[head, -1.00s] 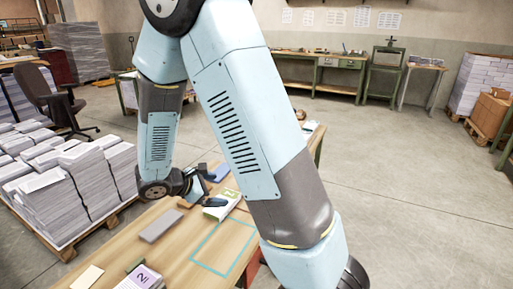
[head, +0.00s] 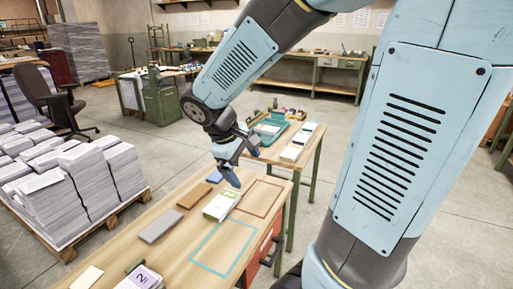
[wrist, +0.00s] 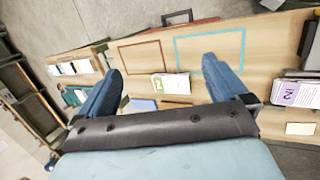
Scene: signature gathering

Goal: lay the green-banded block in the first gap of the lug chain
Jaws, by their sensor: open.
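The green-banded block (head: 221,205) is white with a green band and lies on the wooden bench (head: 183,243), just left of a brown outlined rectangle. It also shows in the wrist view (wrist: 172,85), between my two blue fingers as seen from above. My gripper (head: 243,164) is open and empty. It is above and slightly beyond the block in the head view, apart from it. In the wrist view my gripper (wrist: 163,67) has its fingers spread wide. I cannot make out a lug chain or its gaps for certain in either view.
A purple-banded block (head: 142,277) lies at the near end. Grey (head: 161,226), brown (head: 195,195) and blue (head: 215,176) flat pieces lie along the bench's left side. A teal outlined rectangle (head: 222,249) is empty. A farther table holds a teal tray (head: 268,130) and white blocks (head: 297,143).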

